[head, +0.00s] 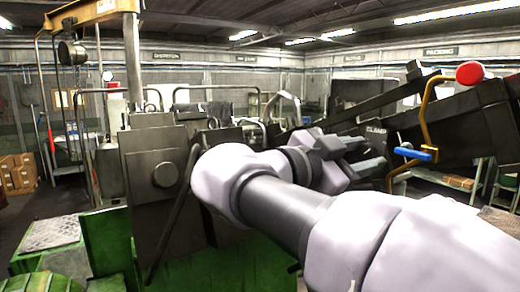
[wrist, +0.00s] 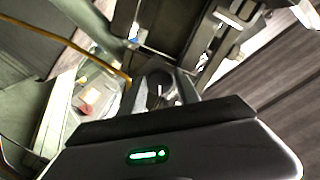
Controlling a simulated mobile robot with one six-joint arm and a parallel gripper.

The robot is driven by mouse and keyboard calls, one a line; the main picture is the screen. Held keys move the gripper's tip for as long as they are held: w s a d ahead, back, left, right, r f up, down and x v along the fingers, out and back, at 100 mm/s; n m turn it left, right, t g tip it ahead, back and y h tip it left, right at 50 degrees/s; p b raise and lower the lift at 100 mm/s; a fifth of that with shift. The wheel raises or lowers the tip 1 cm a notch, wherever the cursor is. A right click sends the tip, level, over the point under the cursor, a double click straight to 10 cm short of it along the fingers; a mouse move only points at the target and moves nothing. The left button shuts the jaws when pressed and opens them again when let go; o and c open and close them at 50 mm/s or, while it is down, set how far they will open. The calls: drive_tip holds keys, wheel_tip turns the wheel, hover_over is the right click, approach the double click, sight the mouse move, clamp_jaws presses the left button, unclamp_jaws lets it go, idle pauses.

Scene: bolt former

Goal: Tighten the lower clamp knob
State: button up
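My gripper (head: 374,153) is at the centre right in the head view, in front of the dark machine arm with the CLAMP label (head: 376,129). Its two grey fingers stand apart with a gap, and nothing is visibly held between them. In the wrist view my gripper (wrist: 161,92) points away from the camera, and a dark rounded shape shows between its fingers. I cannot tell whether this shape is the lower clamp knob or whether it is touched. No clamp knob is clearly recognisable in the head view; my arm and gripper cover part of that area.
A yellow bent pipe (head: 425,110) with a red ball (head: 470,72) and a blue handle (head: 413,154) stands close right of my gripper. A dark machine housing (head: 160,170) with a slanted lever rises left of my arm, over a green base (head: 225,268).

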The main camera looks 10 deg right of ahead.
clamp_jaws()
drive_tip(key=shift+r+n+p, duration=0.15)
drive_tip(key=shift+n+p, duration=0.55)
drive_tip(key=shift+n, duration=0.4)
drive_tip(key=n+p, duration=0.1)
drive_tip(key=n, duration=0.2)
drive_tip(key=n+p, duration=0.2)
drive_tip(key=shift+n, duration=0.4)
drive_tip(key=shift+n+p, duration=0.8)
drive_tip(key=shift+n, duration=0.4)
drive_tip(key=shift+f+n, duration=0.25)
drive_tip(key=shift+n, duration=0.05)
drive_tip(key=o, duration=0.7)
unclamp_jaws()
drive_tip(key=shift+c, duration=0.2)
